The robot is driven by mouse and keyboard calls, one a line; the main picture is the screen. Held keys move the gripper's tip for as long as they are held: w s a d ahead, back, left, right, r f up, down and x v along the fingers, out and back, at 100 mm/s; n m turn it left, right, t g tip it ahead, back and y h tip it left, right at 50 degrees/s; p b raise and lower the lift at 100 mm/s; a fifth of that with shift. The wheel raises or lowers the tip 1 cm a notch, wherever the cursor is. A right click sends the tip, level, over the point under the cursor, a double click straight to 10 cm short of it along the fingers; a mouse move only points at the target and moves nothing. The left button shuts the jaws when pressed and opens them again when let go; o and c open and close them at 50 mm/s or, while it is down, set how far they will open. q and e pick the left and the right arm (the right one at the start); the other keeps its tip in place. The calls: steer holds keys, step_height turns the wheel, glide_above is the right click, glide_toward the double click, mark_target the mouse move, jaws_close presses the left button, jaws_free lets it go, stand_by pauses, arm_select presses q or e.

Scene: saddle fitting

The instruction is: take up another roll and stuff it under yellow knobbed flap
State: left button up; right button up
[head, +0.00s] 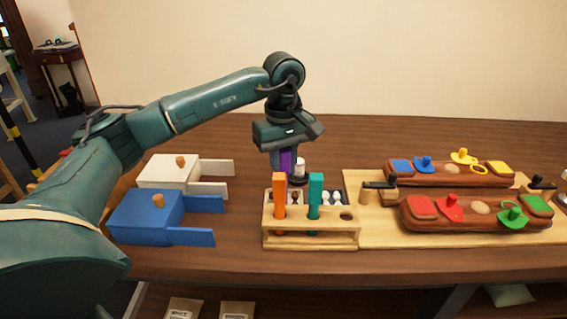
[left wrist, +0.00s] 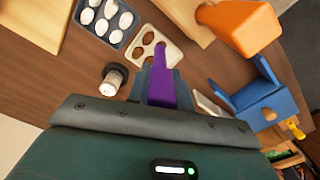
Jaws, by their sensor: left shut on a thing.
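My left gripper (head: 284,160) is shut on a purple tool (head: 287,161), above and behind the wooden rack. In the left wrist view the purple tool (left wrist: 161,85) points from the fingers (left wrist: 159,82) toward a pale tray (left wrist: 178,59) of brown rolls (left wrist: 148,38). A dark tray (left wrist: 109,38) beside it holds several white rolls (left wrist: 107,10); these show partly behind the rack in the head view (head: 334,198). The yellow knobbed flap (head: 463,156) looks raised on the back brown form (head: 446,178), near a yellow ring (head: 473,171). My right gripper is out of view.
The wooden rack (head: 310,242) holds an orange tool (head: 279,192) and a teal tool (head: 315,193); its right hole is empty. A black-and-white jar (head: 299,167) stands behind it. Blue (head: 145,215) and white (head: 168,171) boxes stand left. The front form (head: 476,213) has red and green flaps.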

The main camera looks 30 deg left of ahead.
arm_select(q)
steer(key=shift+f, duration=0.4)
stand_by(0.9)
steer(key=shift+r+p, duration=2.5)
steer(key=shift+r, duration=1.1)
steer(key=shift+w+d, duration=0.1)
